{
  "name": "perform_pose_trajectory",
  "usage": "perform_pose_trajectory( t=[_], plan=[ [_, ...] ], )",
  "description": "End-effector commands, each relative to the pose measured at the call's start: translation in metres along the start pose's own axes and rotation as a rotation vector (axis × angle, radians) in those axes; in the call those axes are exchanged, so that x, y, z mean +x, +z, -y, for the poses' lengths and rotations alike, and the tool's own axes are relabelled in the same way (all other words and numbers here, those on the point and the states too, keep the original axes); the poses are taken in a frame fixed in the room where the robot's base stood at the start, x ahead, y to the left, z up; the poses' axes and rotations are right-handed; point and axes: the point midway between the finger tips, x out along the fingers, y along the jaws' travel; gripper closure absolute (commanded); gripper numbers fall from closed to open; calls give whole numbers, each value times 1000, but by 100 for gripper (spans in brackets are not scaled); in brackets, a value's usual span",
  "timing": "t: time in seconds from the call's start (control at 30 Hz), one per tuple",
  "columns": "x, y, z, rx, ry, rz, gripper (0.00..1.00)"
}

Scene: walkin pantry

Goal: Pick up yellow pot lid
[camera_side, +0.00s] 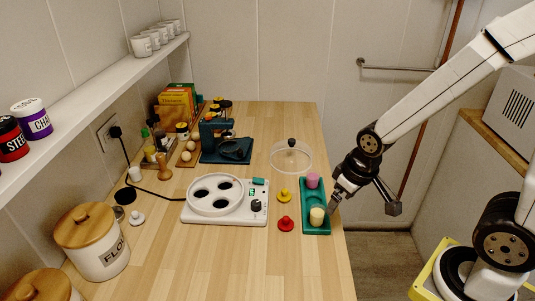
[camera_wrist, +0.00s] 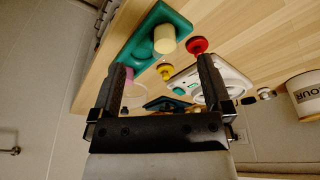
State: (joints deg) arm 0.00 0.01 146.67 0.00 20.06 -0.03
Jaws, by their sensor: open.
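The yellow pot lid (camera_side: 284,195) is a small round disc with a knob. It lies on the wooden counter between the white cooker and the green tray. In the wrist view the yellow lid (camera_wrist: 165,70) shows between my fingers, beyond their tips. A red lid (camera_side: 286,224) of like shape lies nearer the camera; it also shows in the wrist view (camera_wrist: 197,45). My gripper (camera_side: 334,204) is open and empty at the counter's right edge, beside the green tray and right of the yellow lid. In the wrist view its two fingers (camera_wrist: 162,64) are spread apart.
The white cooker (camera_side: 198,216) is left of the lids. A clear glass lid (camera_side: 291,158) lies behind.

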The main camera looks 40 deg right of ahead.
Motion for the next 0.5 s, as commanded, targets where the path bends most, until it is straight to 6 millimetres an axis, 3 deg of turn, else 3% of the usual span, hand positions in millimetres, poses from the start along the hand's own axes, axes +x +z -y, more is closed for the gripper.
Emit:
perform_pose_trajectory(
  t=[0.27, 0.5],
  plan=[
    [2, -14, 0, -94, -1, 15, 0],
    [11, -48, -1, -356, -10, 57, 0]
  ],
)
